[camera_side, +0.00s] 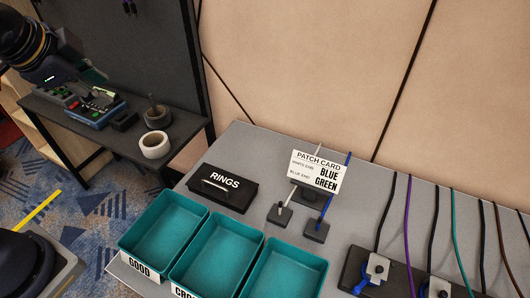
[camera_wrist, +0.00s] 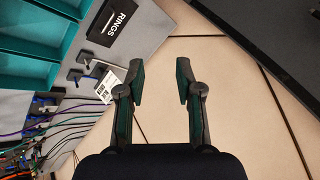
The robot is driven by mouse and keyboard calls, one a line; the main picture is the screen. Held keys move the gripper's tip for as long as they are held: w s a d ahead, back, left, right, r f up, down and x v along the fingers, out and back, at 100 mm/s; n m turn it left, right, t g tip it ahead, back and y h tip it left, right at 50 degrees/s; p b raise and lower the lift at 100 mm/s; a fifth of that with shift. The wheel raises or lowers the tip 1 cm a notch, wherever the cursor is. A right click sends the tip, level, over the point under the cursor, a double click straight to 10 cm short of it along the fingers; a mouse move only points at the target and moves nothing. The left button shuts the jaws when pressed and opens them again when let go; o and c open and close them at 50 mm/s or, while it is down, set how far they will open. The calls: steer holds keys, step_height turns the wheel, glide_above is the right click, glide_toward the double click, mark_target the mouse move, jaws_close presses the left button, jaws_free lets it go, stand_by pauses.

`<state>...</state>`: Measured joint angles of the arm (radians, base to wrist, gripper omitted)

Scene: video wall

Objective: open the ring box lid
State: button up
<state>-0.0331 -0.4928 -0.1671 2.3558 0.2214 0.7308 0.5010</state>
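The ring box (camera_side: 233,195) is a low black box marked RINGS, with a pale bar handle on top. It lies on the grey table behind the teal trays, and its lid looks shut. It also shows at the upper left of the wrist view (camera_wrist: 121,33), upside down. My gripper (camera_wrist: 161,80) is open and empty in the wrist view, with its two fingers apart and nothing between them. It is well away from the box.
Teal trays (camera_side: 170,222) stand in front of the box. A patch card (camera_side: 319,172) and two small black cable blocks (camera_side: 315,231) stand right of it. Several cables hang at the right. A dark side table (camera_side: 180,132) holds a tape roll (camera_side: 155,145) and a cup (camera_side: 158,117).

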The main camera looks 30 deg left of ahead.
steer(key=w+d+f+m, duration=0.3)
steer(key=w+f+m, duration=0.1)
steer(key=w+m, duration=0.15)
steer(key=m+g, duration=0.2)
steer(key=m, duration=0.1)
glide_above(212, 184)
steer(key=s+a, duration=0.2)
steer(key=s, duration=0.1)
step_height(212, 184, down, 7)
steer(key=w+f, duration=0.1)
steer(key=f, duration=0.7)
steer(key=d+f+g+h, duration=0.1)
steer(key=f, duration=0.7)
steer(key=w+d+f+g, duration=0.1)
steer(key=f, duration=0.7)
steer(key=shift+w+m+h, duration=0.35)
steer(key=shift+h, duration=0.05)
jaws_close()
